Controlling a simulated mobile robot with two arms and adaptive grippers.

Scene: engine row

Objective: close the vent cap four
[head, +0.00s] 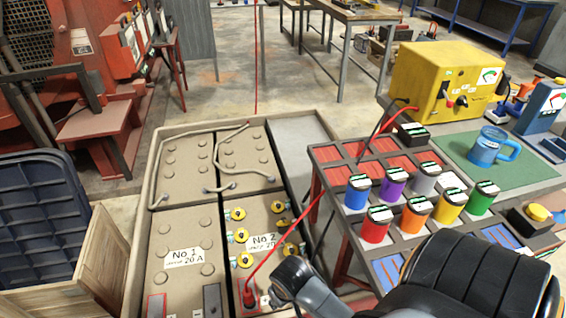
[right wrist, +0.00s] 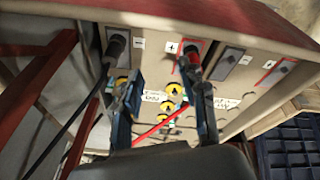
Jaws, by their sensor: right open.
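The No 2 battery (head: 264,222) carries two columns of yellow vent caps; a near cap of the left column (head: 244,260) and a near cap of the right column (head: 289,250) show beside its label. I cannot read cap numbers or tell which one is cap four or open. In the right wrist view, yellow caps (right wrist: 173,90) show between and beyond my fingers. My right gripper (right wrist: 163,85) is open and empty, over the near end of the battery. In the head view my right arm comes in from the lower right; its fingers are not clear. My left gripper is out of view.
A red lead clip (head: 249,297) sits on the No 2 battery, its red cable crossing the caps' area. A black clip (right wrist: 118,45) is beside a finger. The No 1 battery (head: 185,238) adjoins on the left. A rack of coloured cups (head: 375,225) stands right.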

